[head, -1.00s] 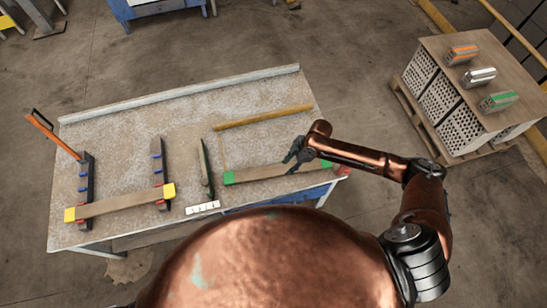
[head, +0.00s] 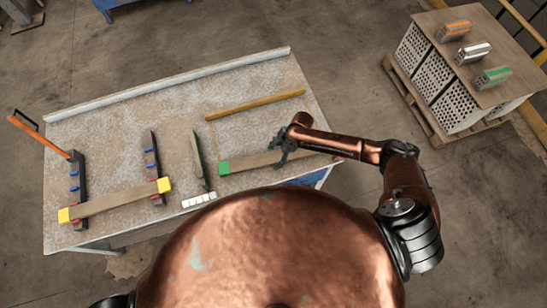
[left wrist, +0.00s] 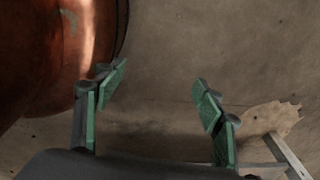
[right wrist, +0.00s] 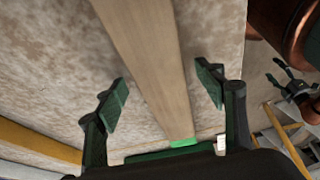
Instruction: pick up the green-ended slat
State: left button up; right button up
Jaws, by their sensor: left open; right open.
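The green-ended slat (head: 256,160) lies flat near the front right of the table, its left green end in plain sight. The right part of the slat is partly hidden by my right arm. My right gripper (head: 283,148) is open over the slat. In the right wrist view, the slat (right wrist: 155,65) runs between the spread fingers of my right gripper (right wrist: 163,88), with its green end (right wrist: 183,143) near the bottom; I see no grip on it. My left gripper (left wrist: 160,95) is open and empty above the floor, beside my copper body.
A yellow-ended slat (head: 115,199) rests across two dark clamps (head: 75,190) at the table's left. A dark green tool (head: 198,158) lies beside the green end. A yellow bar (head: 255,104) lies behind the slat. Brick samples (head: 473,53) stand on a separate stand at right.

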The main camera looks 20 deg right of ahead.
jog(key=shift+c, duration=1.1)
jog(key=c, duration=1.3)
pick_arm(q)
jog(key=shift+s+d, duration=0.15)
jog(key=shift+s, duration=0.55)
pick_arm(e)
jog(key=shift+r, duration=0.1)
jog(key=shift+c, duration=0.2)
